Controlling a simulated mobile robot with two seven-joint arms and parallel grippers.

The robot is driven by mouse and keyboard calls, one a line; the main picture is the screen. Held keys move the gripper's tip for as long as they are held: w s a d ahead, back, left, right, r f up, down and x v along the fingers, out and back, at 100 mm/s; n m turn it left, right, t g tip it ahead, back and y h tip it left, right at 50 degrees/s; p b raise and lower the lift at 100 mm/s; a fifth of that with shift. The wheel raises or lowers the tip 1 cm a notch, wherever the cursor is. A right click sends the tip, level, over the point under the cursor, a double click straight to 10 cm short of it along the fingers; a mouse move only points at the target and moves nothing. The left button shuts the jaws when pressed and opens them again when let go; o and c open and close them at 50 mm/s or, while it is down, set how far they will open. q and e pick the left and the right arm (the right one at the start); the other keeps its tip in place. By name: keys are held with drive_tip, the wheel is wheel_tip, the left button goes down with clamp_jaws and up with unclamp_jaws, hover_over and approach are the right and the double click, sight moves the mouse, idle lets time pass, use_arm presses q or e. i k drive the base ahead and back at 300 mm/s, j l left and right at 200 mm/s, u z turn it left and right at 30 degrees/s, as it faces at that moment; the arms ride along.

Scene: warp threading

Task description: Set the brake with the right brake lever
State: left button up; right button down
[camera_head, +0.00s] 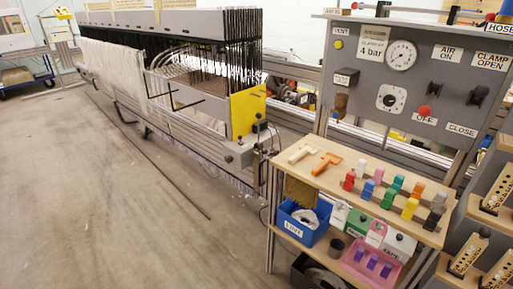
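The long warp threading machine (205,22) runs from the back left towards the middle, with a yellow end plate (248,112) at its near end. Small fittings and a dark knob (260,126) sit below and beside that plate. I cannot make out any part labelled as a brake lever, nor tell its position. A grey control panel (418,78) stands to the right. It carries a gauge (402,55), a red knob (425,111) by the OFF label, and a black handle (478,94) above the CLOSE label. Neither of my grippers is in view.
A wooden bench (310,180) in front of the panel holds several coloured blocks. A blue bin (303,221) and a pink tray (370,268) sit on its lower shelf. Wooden racks stand at the right edge. A dark strip (165,172) lies along the otherwise open floor (110,220) at left.

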sight(264, 151)
drive_tip(key=i+j+z, duration=0.25)
drive_tip(key=i+j, duration=1.4)
drive_tip(key=i, duration=0.1)
